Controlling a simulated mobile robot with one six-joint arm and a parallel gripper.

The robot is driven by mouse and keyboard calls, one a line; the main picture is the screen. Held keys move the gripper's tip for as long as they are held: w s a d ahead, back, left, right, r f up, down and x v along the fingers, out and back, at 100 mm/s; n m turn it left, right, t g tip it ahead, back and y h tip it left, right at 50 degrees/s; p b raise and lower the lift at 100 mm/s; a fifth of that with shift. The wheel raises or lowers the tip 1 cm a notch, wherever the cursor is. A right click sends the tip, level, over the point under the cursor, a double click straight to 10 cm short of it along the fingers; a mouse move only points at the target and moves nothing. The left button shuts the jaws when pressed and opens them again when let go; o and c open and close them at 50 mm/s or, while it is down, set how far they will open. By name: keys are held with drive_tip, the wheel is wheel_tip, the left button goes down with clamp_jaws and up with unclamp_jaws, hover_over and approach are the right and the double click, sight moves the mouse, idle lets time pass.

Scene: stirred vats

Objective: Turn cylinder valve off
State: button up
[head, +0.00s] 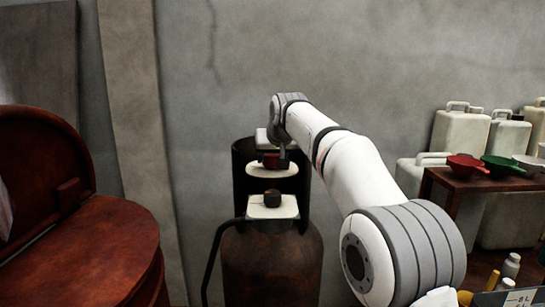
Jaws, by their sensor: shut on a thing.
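A rusty brown gas cylinder (272,265) stands upright in the head view, with a dark collar (240,172) around its top, open at the front. Inside the collar, a small dark red valve part (270,161) sits above a pale oval piece (271,171). Lower and nearer is a pale block (259,211) with a dark knob (271,198) on top. My gripper (273,155) reaches down into the collar from above and is shut on the dark red valve part. The fingertips are small and partly hidden by the wrist.
A black hose (209,262) curves down the cylinder's left side. A large reddish-brown vat (90,255) stands at left. At right are white canisters (458,131) and a brown table (450,182) with red and green scoops. A grey wall (370,60) is behind.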

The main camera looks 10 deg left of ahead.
drive_tip(key=shift+m, duration=0.3)
drive_tip(key=shift+r+m+t+h+p, duration=0.15)
drive_tip(key=shift+m+t+h+p, duration=0.15)
drive_tip(key=shift+m+h+p, duration=0.6)
drive_tip(key=m+h+p, duration=0.4)
drive_tip(key=m, duration=0.1)
drive_tip(key=shift+a+r, duration=0.1)
drive_tip(key=m+h+p, duration=0.2)
drive_tip(key=m+p, duration=0.1)
drive_tip(key=shift+r+p, duration=0.1)
drive_tip(key=shift+p, duration=0.25)
drive_tip(key=m+h+p, duration=0.1)
drive_tip(key=p, duration=0.1)
drive_tip(key=m+g+p, duration=0.1)
drive_tip(key=p, duration=0.1)
drive_tip(key=shift+r+m+h, duration=0.15)
drive_tip(key=shift+m+h, duration=0.15)
drive_tip(key=shift+h, duration=0.1)
drive_tip(key=m+g+h+p, duration=0.2)
drive_tip(key=m+p, duration=0.1)
drive_tip(key=p, duration=0.6)
drive_tip(key=shift+m+g, duration=0.3)
drive_tip(key=shift+m, duration=0.1)
drive_tip(key=shift+f+m+g+p, duration=0.25)
drive_tip(key=shift+m+p, duration=0.25)
drive_tip(key=shift+p, duration=0.5)
drive_tip(key=shift+f+g+h+p, duration=0.1)
drive_tip(key=shift+g+h+p, duration=0.15)
drive_tip(key=shift+h+p, duration=0.05)
